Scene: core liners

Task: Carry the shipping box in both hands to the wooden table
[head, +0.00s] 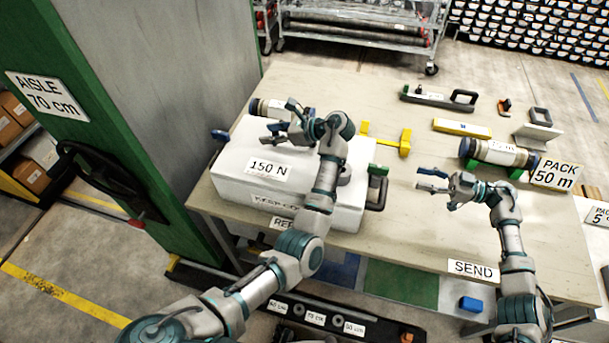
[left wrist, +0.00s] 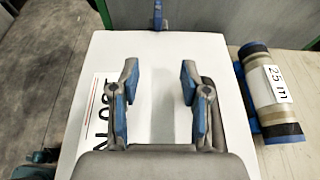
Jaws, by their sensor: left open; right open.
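The white shipping box (head: 232,162), labelled "150 N", rests on the left part of the wooden table (head: 410,235). My left gripper (head: 284,117) is open above the box top, its arm crossing over the box. The left wrist view shows the white lid (left wrist: 112,48) beneath the two spread fingers of the left gripper (left wrist: 158,76), with nothing between them. My right gripper (head: 428,180) is open and empty over the table, right of the box and apart from it. The arm hides part of the box top.
A banded core labelled "25 m" (left wrist: 272,95) lies beside the box. Another banded core (head: 498,153), a yellow bar (head: 461,128) and a black-handled tool (head: 428,97) lie on the table. A green post (head: 75,95) stands close on the left. The table's front middle is clear.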

